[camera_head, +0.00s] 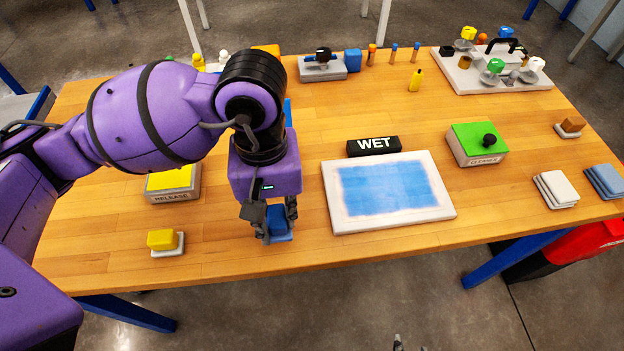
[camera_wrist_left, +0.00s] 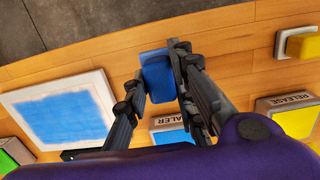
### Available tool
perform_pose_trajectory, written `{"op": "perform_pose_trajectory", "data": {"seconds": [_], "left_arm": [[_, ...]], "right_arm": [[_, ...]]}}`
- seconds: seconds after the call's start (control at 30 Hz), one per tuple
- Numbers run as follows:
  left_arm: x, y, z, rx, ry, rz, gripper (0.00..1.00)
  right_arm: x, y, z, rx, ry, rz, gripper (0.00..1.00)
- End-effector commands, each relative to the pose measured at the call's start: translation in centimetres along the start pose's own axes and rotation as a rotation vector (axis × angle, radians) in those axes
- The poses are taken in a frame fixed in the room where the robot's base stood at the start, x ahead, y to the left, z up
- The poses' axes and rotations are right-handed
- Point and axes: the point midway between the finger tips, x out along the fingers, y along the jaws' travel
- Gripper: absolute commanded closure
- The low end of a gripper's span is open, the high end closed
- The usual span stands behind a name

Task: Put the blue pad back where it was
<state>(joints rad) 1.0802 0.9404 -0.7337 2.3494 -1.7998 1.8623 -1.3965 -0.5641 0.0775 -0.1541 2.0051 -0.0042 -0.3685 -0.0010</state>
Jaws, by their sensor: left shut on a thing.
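My left gripper (camera_head: 268,220) is shut on the blue pad (camera_head: 280,237), near the table's front edge, left of the white-framed panel. In the left wrist view the blue pad (camera_wrist_left: 156,75) sits between the two fingers. No holder shows under it, and I cannot tell whether it touches the table. The blue SEALER box (camera_wrist_left: 172,136) shows in the left wrist view, and is mostly hidden behind my arm in the head view. Small grey tips, apparently my right gripper (camera_head: 410,345), show at the bottom edge of the head view; their state is unclear.
The white panel (camera_head: 444,213) has a blue coated area, with a black WET sign (camera_head: 373,146) behind it. A yellow pad (camera_head: 161,239) on a small holder and the yellow RELEASE box (camera_head: 172,197) lie left. The green CLEANER box (camera_head: 477,158) and stacked cloths (camera_head: 555,189) lie right.

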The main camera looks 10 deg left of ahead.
Motion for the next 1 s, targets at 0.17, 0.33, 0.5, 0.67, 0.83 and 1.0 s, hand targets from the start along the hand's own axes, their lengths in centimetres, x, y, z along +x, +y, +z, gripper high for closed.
{"op": "perform_pose_trajectory", "data": {"seconds": [0.17,0.33,0.5,0.67,0.83,1.0], "left_arm": [[1.8,-0.7,-0.9,-0.002,-0.005,-0.002,1.00],[3.9,-0.6,-1.1,-0.002,-0.003,-0.001,1.00],[4.1,-0.6,-1.2,-0.001,0.000,0.000,1.00],[4.2,-0.6,-1.2,-0.001,-0.001,0.000,1.00],[4.4,-0.6,-1.2,-0.001,-0.001,-0.001,0.69],[4.4,-0.6,-1.2,-0.002,-0.001,-0.001,0.58]], "right_arm": [[0.0,0.0,0.0,0.000,0.000,0.000,0.60],[0.0,-0.1,0.1,0.001,-0.002,-0.001,0.60],[0.0,-0.1,0.1,0.001,-0.002,-0.001,0.60],[0.1,-0.1,0.3,0.001,-0.005,-0.001,0.60],[0.2,-0.1,0.7,-0.001,-0.011,-0.001,0.60],[0.2,-0.1,0.6,0.000,-0.009,-0.001,0.60]]}}
